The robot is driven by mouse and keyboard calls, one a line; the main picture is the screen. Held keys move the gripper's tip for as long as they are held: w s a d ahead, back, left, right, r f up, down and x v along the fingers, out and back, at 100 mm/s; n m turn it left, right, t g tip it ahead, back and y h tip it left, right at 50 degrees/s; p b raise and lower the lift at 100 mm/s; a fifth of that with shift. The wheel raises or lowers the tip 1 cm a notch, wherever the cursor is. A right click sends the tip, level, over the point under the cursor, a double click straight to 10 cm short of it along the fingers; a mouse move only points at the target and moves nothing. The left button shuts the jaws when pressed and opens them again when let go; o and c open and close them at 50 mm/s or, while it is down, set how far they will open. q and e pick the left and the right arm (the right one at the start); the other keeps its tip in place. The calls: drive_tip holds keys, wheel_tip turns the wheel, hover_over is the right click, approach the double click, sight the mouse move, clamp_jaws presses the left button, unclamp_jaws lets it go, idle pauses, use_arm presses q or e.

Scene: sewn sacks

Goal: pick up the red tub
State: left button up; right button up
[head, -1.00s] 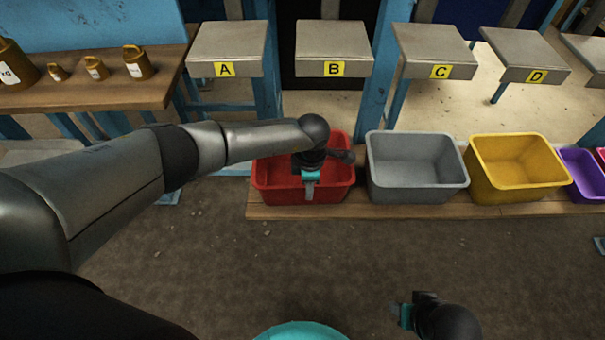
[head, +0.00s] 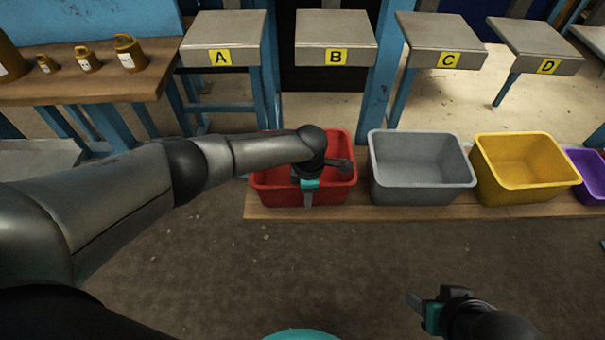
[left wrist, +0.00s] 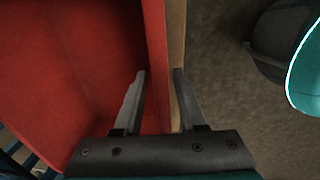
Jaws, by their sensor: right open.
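The red tub (head: 274,186) stands upright at the left end of a low wooden plank, and its wall (left wrist: 156,60) fills the left of the left wrist view. My left gripper (head: 308,196) is over the tub's near wall, pointing down. In the left wrist view my left gripper (left wrist: 160,78) is open, with one finger on the tub's inner side and one on its outer side, the rim between them. I cannot tell whether either finger touches the wall. My left arm hides part of the tub's inside. My right gripper (head: 426,312) is open and empty, low over the floor.
A grey tub (head: 420,190), a yellow tub (head: 528,184) and a purple tub (head: 588,182) stand to the right on the plank (head: 400,207). Behind are lettered stands (head: 335,32) and a bench (head: 110,88) with brass weights. The floor in front is clear.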

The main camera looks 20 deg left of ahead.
use_arm(q)
clamp_jaws()
idle(1.4)
